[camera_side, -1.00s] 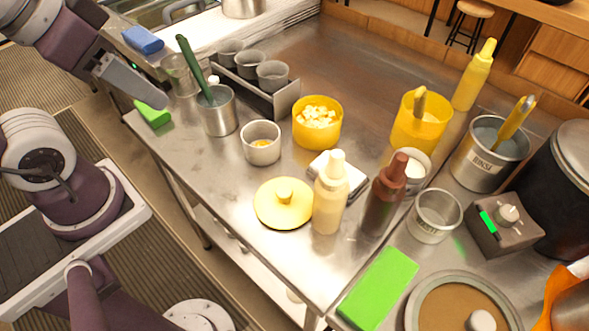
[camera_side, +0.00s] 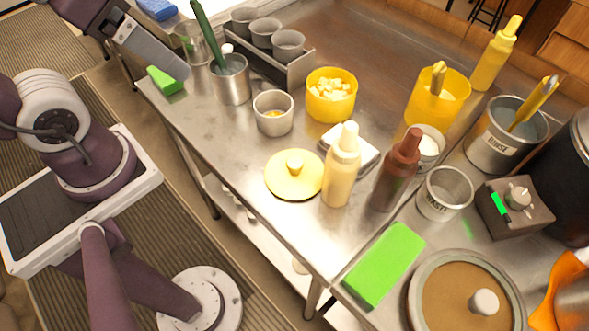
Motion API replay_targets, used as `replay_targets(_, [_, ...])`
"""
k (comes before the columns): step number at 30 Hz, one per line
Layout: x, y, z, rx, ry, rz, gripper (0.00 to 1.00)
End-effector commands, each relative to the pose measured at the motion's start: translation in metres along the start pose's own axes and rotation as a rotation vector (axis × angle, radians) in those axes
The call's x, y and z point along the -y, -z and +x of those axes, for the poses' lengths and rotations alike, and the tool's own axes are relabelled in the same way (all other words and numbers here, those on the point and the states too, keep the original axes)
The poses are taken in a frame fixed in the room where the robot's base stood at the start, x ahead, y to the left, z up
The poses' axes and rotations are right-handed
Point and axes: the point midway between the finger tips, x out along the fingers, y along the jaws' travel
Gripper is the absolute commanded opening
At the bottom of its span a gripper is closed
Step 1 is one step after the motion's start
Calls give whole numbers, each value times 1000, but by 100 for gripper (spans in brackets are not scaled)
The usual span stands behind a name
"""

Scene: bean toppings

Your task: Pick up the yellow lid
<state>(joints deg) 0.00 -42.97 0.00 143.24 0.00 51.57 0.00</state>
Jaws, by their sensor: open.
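The yellow lid (camera_side: 275,181) is a round, flat disc with a small knob. It lies knob up on the metal table, left of the cream squeeze bottle (camera_side: 340,176). My gripper (camera_side: 180,70) is at the upper left, far from the lid and near the green sponge (camera_side: 165,81). It looks empty. Only one grey finger shows clearly, so the gap between the fingers is hidden.
A brown bottle (camera_side: 398,175) stands right of the cream one. A small metal cup (camera_side: 273,115) and a yellow bowl of pale cubes (camera_side: 331,97) stand behind the lid. A metal pot (camera_side: 231,83) holds a green handle. The table left and front of the lid is clear.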

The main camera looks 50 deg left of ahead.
Motion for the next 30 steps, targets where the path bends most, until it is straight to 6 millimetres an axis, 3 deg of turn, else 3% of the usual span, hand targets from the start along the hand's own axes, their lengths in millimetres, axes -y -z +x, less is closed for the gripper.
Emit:
replay_targets(7, [-1,2,2,9,-1,23,82])
replay_targets(11, [-10,24,24,91,-15,250,82])
replay_targets(16, [-48,55,99,248,-114,802,82])
replay_targets(21, [-96,45,184,351,-276,1291,82])
replay_targets(24, [-113,31,215,376,-348,1460,82])
replay_targets(30, [-122,17,241,387,-391,1549,82])
